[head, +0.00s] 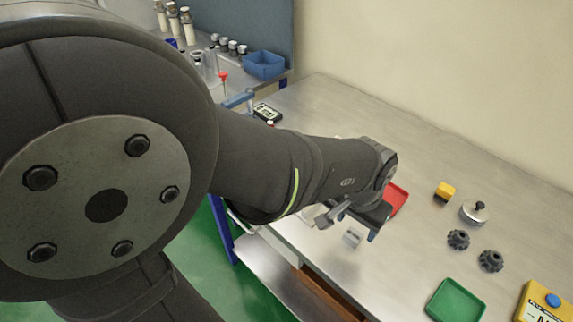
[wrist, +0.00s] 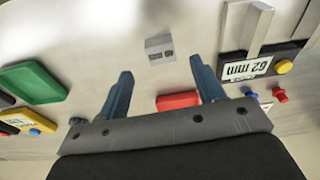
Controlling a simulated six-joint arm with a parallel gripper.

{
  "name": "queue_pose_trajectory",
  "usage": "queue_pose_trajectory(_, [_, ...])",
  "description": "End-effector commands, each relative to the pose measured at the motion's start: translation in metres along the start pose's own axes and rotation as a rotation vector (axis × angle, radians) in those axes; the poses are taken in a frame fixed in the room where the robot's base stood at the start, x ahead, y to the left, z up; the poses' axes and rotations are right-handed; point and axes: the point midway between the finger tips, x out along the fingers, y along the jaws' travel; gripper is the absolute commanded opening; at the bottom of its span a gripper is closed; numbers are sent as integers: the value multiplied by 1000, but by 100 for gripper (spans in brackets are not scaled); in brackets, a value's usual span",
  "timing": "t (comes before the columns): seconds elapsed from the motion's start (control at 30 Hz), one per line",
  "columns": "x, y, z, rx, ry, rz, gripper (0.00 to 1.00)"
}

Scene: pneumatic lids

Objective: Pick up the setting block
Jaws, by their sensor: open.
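The setting block, a small grey block (wrist: 160,48) with dark markings on its face, sits on the metal bench in the wrist view. It also shows in the head view (head: 352,238), just below my gripper. My gripper (wrist: 163,69) is open, with its two blue fingers wide apart and nothing between them. In the wrist view the block lies beyond the fingertips, roughly in line with the gap, and apart from both fingers. In the head view my wrist partly hides the fingers.
A red tray (head: 398,199) lies close behind my gripper. To the right are a yellow block (head: 445,191), a knobbed metal disc (head: 474,212), two dark gears (head: 474,250), a green tray (head: 455,301) and a yellow device (head: 543,304).

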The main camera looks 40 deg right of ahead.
Motion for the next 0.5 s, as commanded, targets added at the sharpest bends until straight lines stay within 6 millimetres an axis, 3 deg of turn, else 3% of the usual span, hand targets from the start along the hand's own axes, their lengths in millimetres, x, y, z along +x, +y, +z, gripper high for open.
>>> queue_pose_trajectory(0.5, [52,-1,0,0,-2,0,62])
